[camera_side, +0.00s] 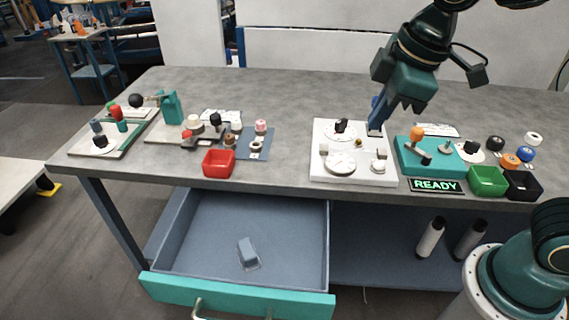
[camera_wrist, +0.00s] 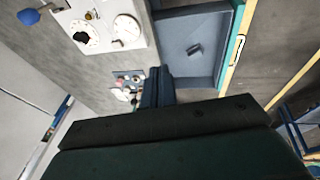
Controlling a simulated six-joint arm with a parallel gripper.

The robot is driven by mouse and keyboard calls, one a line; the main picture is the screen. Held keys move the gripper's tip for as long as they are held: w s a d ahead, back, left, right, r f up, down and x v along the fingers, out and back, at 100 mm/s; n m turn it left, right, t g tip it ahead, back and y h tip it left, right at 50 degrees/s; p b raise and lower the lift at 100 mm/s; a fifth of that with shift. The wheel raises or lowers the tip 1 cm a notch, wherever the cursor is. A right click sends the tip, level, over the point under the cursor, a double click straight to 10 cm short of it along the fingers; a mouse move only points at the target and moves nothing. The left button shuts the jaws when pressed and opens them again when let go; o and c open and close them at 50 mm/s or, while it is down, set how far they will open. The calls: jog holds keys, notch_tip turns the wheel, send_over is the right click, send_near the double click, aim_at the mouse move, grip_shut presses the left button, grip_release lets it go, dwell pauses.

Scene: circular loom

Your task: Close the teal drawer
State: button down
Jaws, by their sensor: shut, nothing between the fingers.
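The teal drawer (camera_side: 235,294) hangs under the table's front edge on the left and is pulled well out. Its grey inside is open to view, and a small grey-blue block (camera_side: 248,253) lies in it. A metal handle (camera_side: 205,311) is on its teal front, partly cut off by the picture's lower edge. In the wrist view the drawer (camera_wrist: 228,62) shows at upper right, with its teal front at the right side. My gripper (camera_side: 375,128) is shut and empty, pointing down over the back of the white dial panel (camera_side: 325,178), apart from the drawer. Its blue fingers (camera_wrist: 158,88) show in the wrist view.
A red bin (camera_side: 218,163) stands near the table's front edge above the drawer. A teal panel (camera_side: 408,160) with levers, a READY sign (camera_side: 436,186), a green bin (camera_side: 487,181) and a black bin (camera_side: 523,186) stand at right. Two cylinders (camera_side: 430,238) stand on the lower shelf.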

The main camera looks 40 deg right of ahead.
jog(key=w+a+f+n+g+h, duration=0.15)
jog(key=a+f+n, duration=0.25)
jog(key=a, duration=0.4)
jog(key=w+a+f+n, duration=0.2)
jog(key=a+f+n, duration=0.3)
jog(key=a, duration=0.3)
jog(key=w+a+f+n, duration=0.1)
jog(key=a+f+n, duration=0.3)
jog(key=a, duration=0.4)
jog(key=s+a+f+n, duration=0.3)
jog(key=a+f+n, duration=0.1)
jog(key=a+f, duration=0.4)
jog(key=shift+s+a+n+h, duration=0.15)
jog(key=shift+n+h, duration=0.15)
jog(key=shift+h, duration=0.15)
jog(key=shift+f, duration=0.15)
jog(key=shift+x, duration=4.95)
send_over(252, 225)
